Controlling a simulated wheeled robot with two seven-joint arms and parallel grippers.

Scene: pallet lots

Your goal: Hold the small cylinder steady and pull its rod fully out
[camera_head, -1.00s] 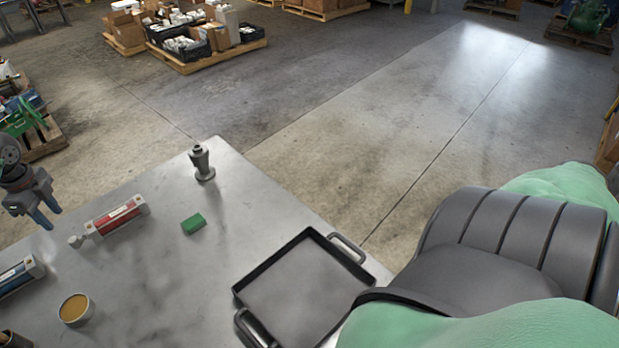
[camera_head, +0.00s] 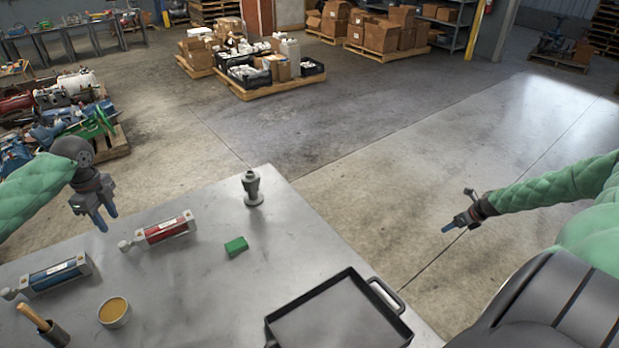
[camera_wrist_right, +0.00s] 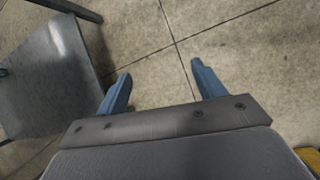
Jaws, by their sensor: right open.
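A red cylinder (camera_head: 165,229) with grey end blocks lies on the grey table, its rod end with a pale knob (camera_head: 125,246) pointing left. A blue cylinder (camera_head: 60,275) of similar build lies nearer and further left, its rod end (camera_head: 10,294) also to the left; it looks somewhat larger. My left gripper (camera_head: 107,220) is in the air above the table, left of the red cylinder, empty, its blue fingers apart. My right gripper (camera_head: 450,225) is beyond the table's right edge, over the floor. In the right wrist view it (camera_wrist_right: 160,70) is open and empty.
On the table are a dark grey stepped part (camera_head: 252,190), a green block (camera_head: 236,246), a black-rimmed tray (camera_head: 370,285), a round tin (camera_head: 114,312) and a cup with a wooden handle (camera_head: 52,334). Loaded pallets stand behind on the floor.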

